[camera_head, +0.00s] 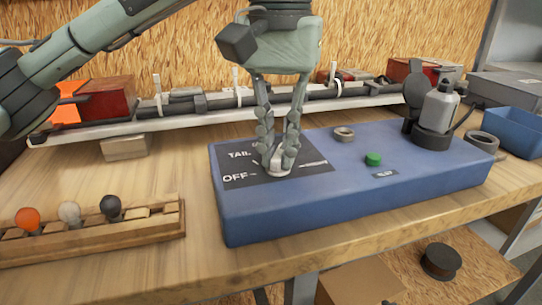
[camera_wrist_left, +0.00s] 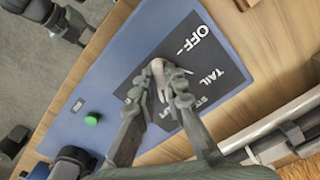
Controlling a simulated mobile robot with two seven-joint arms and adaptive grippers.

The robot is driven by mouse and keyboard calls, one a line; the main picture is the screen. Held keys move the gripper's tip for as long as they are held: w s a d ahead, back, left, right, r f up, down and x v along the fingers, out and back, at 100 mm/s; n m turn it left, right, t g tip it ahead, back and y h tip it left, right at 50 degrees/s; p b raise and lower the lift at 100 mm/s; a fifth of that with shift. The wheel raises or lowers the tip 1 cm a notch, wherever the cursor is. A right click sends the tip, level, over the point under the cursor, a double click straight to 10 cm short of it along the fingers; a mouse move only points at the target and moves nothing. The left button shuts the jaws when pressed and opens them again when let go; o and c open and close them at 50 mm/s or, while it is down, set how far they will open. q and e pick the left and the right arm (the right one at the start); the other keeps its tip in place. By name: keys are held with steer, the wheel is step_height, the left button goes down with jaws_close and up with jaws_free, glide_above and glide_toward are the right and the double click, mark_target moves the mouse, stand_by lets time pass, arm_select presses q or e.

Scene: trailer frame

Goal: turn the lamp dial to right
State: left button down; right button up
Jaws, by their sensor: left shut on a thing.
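The lamp dial (camera_head: 279,168) is a small pale knob on the dark label panel (camera_head: 317,167) of a blue box (camera_head: 350,198). White words "TAIL" and "OFF" show to its left. My left gripper (camera_head: 277,163) points straight down over the panel, with its fingers shut on the dial. In the left wrist view the fingers (camera_wrist_left: 165,92) close around the pale dial (camera_wrist_left: 158,68), and its pointer direction is hard to tell. The fingers hide part of the panel's lettering. My right gripper is not clearly in the head view.
A green button (camera_head: 373,159), a grey ring (camera_head: 344,134) and a bottle-like lamp holder (camera_head: 437,110) sit on the box's right part. A wooden rack (camera_head: 95,235) with three bulbs stands at the left. A rail with cables (camera_head: 200,113) runs behind. Bare bench lies between rack and box.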

arm_select(q)
steer(key=shift+m, duration=0.7)
steer(key=m+p, duration=0.1)
steer(key=m, duration=0.3)
steer(key=shift+m, duration=0.6)
steer(key=m, duration=0.5)
steer(key=shift+p, duration=0.3)
steer(key=c, duration=1.5)
jaws_free()
